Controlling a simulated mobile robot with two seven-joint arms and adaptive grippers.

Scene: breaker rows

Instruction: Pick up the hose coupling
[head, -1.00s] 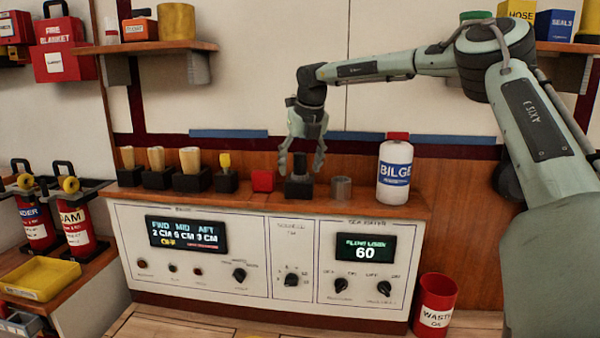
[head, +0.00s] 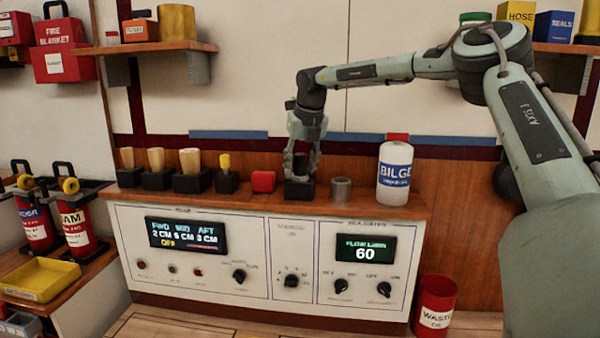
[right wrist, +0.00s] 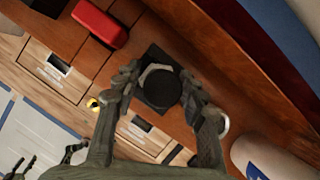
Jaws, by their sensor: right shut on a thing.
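A dark cylindrical piece, which I take to be the hose coupling (head: 299,167), stands upright in a black square block on the console ledge. In the right wrist view its round top (right wrist: 161,88) lies between the fingers, over the black block (right wrist: 158,108). My right gripper (head: 301,172) points down and is shut on this piece; its fingers (right wrist: 160,100) stand on either side of it. The piece is still at its block, and its lower part is hidden. My left gripper is outside the head view; dark finger-like shapes at the right wrist view's lower left are unclear.
A red block (head: 263,181) is left of the gripper, and a grey hollow cylinder (head: 340,188) and a white BILGE bottle (head: 394,172) are right. Several handled items in black blocks (head: 192,179) stand further left. The console (head: 265,255) is below, the wall behind.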

